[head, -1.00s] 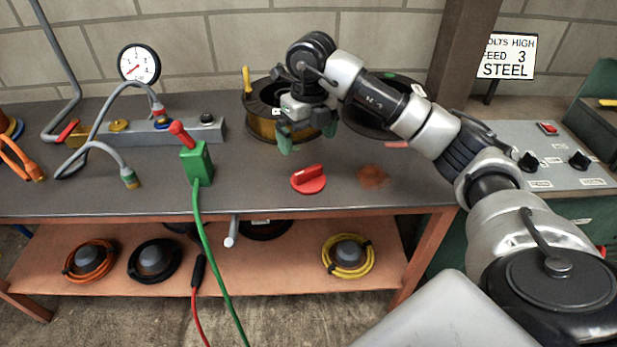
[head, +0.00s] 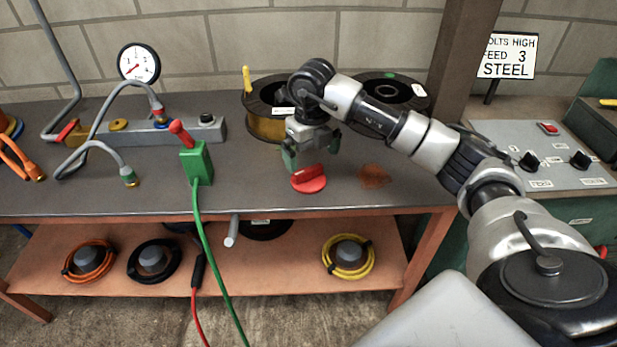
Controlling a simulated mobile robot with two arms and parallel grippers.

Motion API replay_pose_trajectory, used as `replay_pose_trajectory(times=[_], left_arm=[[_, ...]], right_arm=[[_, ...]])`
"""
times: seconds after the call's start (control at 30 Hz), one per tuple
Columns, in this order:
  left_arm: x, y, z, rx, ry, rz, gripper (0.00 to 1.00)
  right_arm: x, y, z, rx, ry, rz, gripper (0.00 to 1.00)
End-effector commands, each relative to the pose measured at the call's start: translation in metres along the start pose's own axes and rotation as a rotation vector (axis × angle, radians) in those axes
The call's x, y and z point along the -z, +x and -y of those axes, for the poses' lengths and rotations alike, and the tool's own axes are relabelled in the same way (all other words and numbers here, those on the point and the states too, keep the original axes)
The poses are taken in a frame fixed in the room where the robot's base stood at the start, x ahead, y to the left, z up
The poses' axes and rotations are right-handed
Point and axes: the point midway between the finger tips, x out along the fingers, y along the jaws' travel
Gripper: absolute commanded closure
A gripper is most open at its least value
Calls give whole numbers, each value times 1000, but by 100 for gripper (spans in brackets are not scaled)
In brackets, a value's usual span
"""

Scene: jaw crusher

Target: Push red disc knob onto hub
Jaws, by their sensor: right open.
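The red disc knob (head: 309,184) lies on the grey bench top with its raised grip bar upward. My right gripper (head: 308,164) is open just above and behind the knob, fingers pointing down. One green fingertip shows left of the knob's bar and the other right of it, farther back. I cannot tell whether the fingers touch the knob. I cannot make out with certainty which part is the hub. My left gripper is not in view.
A brown patch (head: 373,175) lies right of the knob. A cable spool (head: 265,122) stands behind my gripper. A green box (head: 196,163) with a red lever stands to the left. A control panel (head: 555,158) is at the right. The bench's front edge is close to the knob.

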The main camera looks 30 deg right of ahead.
Motion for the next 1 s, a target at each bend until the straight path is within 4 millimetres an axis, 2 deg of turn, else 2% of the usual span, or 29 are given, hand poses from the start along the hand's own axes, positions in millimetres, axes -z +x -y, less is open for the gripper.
replay_pose_trajectory(times=[0.3, 0.67, 1.0], left_arm=[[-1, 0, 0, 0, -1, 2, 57], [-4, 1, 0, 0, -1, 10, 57], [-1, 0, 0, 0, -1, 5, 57]], right_arm=[[0, 4, -1, -1, -1, -2, 0], [-3, 51, -6, 0, -1, -3, 0], [-4, 52, -6, 0, -1, -1, 0]])
